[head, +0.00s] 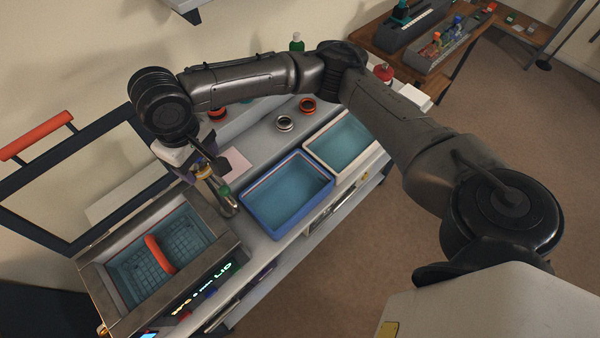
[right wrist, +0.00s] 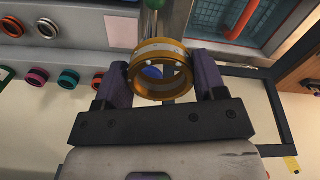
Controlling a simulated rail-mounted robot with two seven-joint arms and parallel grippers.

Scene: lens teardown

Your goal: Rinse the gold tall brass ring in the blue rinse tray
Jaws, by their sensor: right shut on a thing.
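The gold tall brass ring (right wrist: 162,71) is between the two purple fingers of my right gripper (right wrist: 162,85) in the right wrist view. My right gripper is shut on it. In the head view this gripper (head: 205,172) hangs above the bench, left of the blue rinse tray, and the ring (head: 202,170) shows only as a small gold patch. The blue rinse tray (head: 301,219) holds water and stands to the right of the gripper, apart from the ring. My left gripper is not in view.
A bath (head: 238,243) with a basket, a red-orange handle (head: 159,254) and a raised lid stands left of the blue tray. A white-rimmed water tray (head: 346,178) stands to its right. A dark ring (head: 285,123) and a red-orange ring (head: 307,105) lie behind the trays.

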